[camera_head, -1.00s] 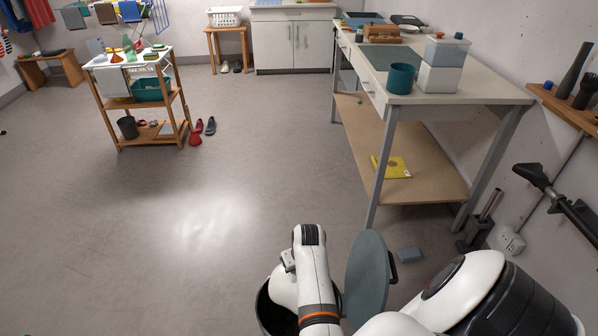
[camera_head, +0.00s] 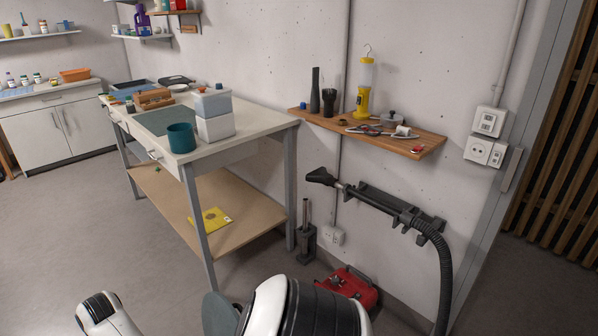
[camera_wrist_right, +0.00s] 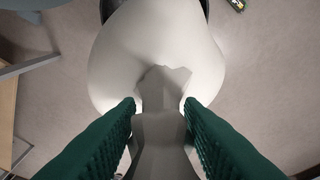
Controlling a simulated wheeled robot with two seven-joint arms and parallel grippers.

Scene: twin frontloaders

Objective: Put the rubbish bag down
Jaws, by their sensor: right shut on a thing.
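The rubbish bag (camera_wrist_right: 118,60) is pale grey-white and hangs full below my right gripper in the right wrist view. My right gripper (camera_wrist_right: 160,108) has green ridged fingers closed around the bag's gathered grey neck (camera_wrist_right: 158,90). The bag's underside is hidden, so I cannot tell whether it touches anything. In the head view the bag and both grippers are out of sight; only white arm parts of mine show at the bottom. My left gripper is in neither view.
A grey-green round lid (camera_head: 219,316) shows at the bottom edge. A workbench (camera_head: 265,130) stands ahead, a red case (camera_head: 348,288) lies by the wall, and a vacuum hose (camera_head: 443,270) hangs at right. Floor at left (camera_head: 90,220) is clear.

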